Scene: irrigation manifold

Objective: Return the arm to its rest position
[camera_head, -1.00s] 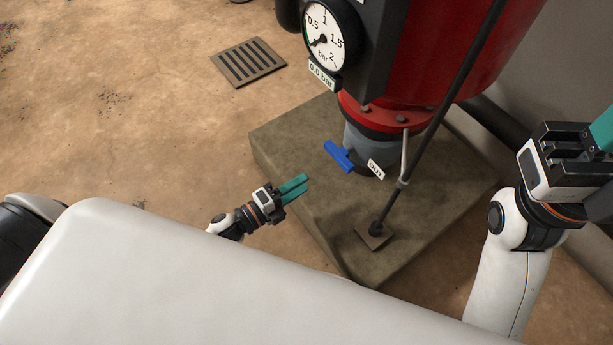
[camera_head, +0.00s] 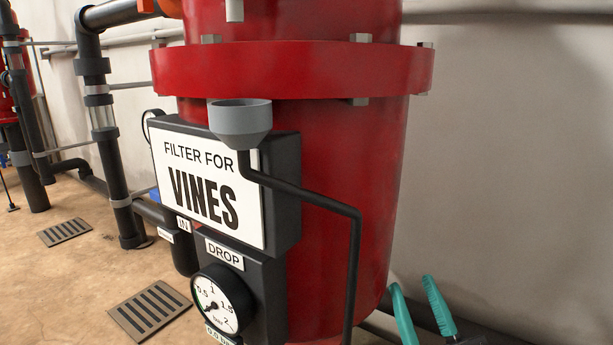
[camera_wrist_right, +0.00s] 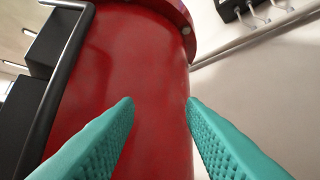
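My right gripper (camera_head: 420,312) shows at the bottom right of the head view, its two teal fingers pointing up and spread apart. It is beside the red filter tank (camera_head: 345,190), with the pale wall behind. In the right wrist view the right gripper (camera_wrist_right: 160,110) is open, with nothing between its fingers, and faces the red tank (camera_wrist_right: 110,70). From these views I cannot tell how far it is from the tank. My left gripper is in neither view now.
The tank carries a "FILTER FOR VINES" sign (camera_head: 207,190), a pressure gauge (camera_head: 222,300), a grey funnel (camera_head: 240,122) and a bent black pipe (camera_head: 352,270). Black pipes (camera_head: 105,130) stand at the left. Floor grates (camera_head: 150,310) lie in clear floor.

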